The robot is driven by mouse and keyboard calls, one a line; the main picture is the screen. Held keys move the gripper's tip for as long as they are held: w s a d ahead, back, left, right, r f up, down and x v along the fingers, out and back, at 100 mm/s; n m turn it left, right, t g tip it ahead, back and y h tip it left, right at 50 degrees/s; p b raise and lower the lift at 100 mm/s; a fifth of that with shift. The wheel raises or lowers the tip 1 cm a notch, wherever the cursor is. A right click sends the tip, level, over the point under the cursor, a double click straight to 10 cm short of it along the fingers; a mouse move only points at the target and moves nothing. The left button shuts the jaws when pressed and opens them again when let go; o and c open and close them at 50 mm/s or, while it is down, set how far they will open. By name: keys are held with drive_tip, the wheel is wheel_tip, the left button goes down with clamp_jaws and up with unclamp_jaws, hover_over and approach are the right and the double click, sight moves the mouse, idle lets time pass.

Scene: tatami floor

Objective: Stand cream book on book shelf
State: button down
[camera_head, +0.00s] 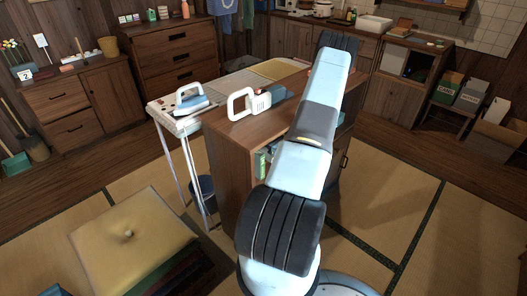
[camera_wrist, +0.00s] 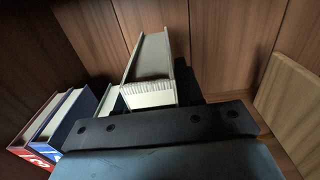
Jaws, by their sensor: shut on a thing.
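In the wrist view my gripper (camera_wrist: 160,103) is inside a wooden shelf compartment, shut on a pale book that I take to be the cream book (camera_wrist: 150,60). The book's page edges face me and it stands roughly upright, slightly tilted in the picture. Its lower end is hidden, so I cannot tell whether it touches the shelf floor. Red and blue books (camera_wrist: 42,125) are to its left. In the head view the book shelf (camera_head: 237,165) stands under my arm, with a green book (camera_head: 262,163) at its open side; my gripper and the cream book are hidden there.
A tan panel (camera_wrist: 290,105) leans at the right in the wrist view. An iron (camera_head: 192,103) sits on a narrow stand left of the shelf. A white-handled object (camera_head: 247,103) is on the shelf top. Floor to the right is clear.

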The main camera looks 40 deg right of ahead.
sight(266, 149)
wheel_tip(266, 149, down, 6)
drive_tip(key=shift+s+r, duration=0.1)
drive_tip(key=shift+s, duration=0.05)
drive_tip(key=shift+w+f, duration=0.2)
drive_tip(key=shift+f, duration=0.05)
drive_tip(key=c, duration=0.7)
unclamp_jaws()
drive_tip(key=s, duration=0.8)
drive_tip(key=s+d, duration=0.1)
drive_tip(key=s, duration=0.3)
